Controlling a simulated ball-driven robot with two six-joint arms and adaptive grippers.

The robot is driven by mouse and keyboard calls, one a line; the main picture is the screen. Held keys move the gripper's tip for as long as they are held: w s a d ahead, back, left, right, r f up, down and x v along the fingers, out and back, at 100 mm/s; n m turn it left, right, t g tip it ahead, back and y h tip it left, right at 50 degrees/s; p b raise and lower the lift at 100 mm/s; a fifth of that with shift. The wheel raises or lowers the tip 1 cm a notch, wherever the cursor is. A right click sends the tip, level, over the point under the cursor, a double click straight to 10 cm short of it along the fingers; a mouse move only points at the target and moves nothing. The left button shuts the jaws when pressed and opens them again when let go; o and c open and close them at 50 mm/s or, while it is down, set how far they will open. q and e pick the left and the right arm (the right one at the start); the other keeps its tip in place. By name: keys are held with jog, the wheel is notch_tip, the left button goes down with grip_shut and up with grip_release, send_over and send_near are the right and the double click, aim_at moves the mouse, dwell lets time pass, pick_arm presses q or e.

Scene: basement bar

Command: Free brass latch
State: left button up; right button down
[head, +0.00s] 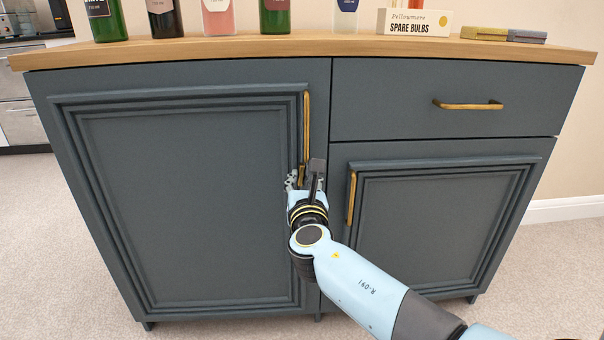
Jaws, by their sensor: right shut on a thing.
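A dark blue-grey cabinet has a tall left door (190,200) with an upright brass handle (306,120) near its right edge. My right gripper (309,172) is at the lower end of this handle, shut on it. The gripper covers the handle's bottom end. The left door looks closed. No separate latch can be made out. My left gripper is not in view.
A drawer with a brass handle (468,105) and a smaller right door with a brass handle (351,198) are closed. Bottles, a spare bulbs box (413,22) and small flat items (504,34) stand on the wooden top (250,46). Carpet (70,260) at left is clear.

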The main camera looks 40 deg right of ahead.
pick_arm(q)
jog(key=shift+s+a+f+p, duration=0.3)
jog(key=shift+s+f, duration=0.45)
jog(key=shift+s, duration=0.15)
pick_arm(e)
jog(key=shift+n, duration=0.7)
jog(key=c, duration=1.6)
grip_release()
jog(key=shift+c, duration=0.2)
jog(key=v, duration=1.2)
jog(key=shift+f, duration=0.15)
